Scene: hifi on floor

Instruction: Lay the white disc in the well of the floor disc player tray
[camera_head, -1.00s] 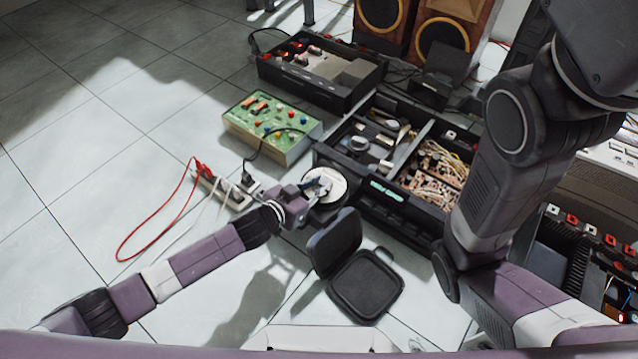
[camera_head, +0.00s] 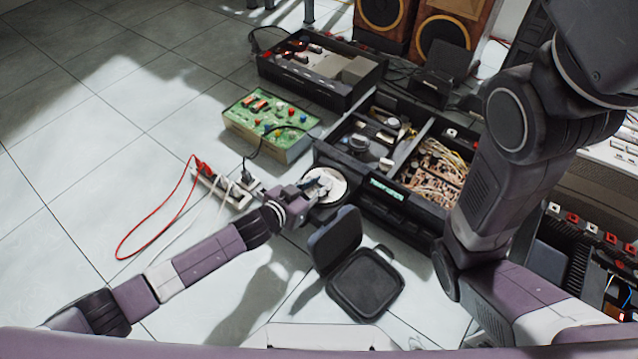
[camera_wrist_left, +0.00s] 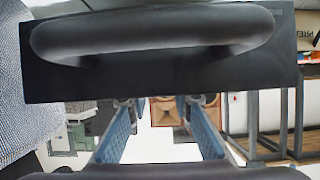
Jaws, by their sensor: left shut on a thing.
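The white disc (camera_head: 328,184) is at the front left corner of the open black disc player (camera_head: 425,210), which has a green display. My left gripper (camera_head: 317,188) is shut on the disc's near left side. Dark tray parts (camera_head: 326,211) show just under the disc; the disc and gripper hide the well, so I cannot tell whether they touch. In the left wrist view, the blue fingers (camera_wrist_left: 160,132) stand apart with a pale area between them, and a black bar covers the upper part. My right arm is at the right; its gripper is out of view.
An open black case (camera_head: 366,285) lies on the floor just nearer than the disc. A green circuit board box (camera_head: 270,120), a power strip (camera_head: 222,190) and a red cable (camera_head: 150,225) lie to the left. Tiled floor at the far left is clear.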

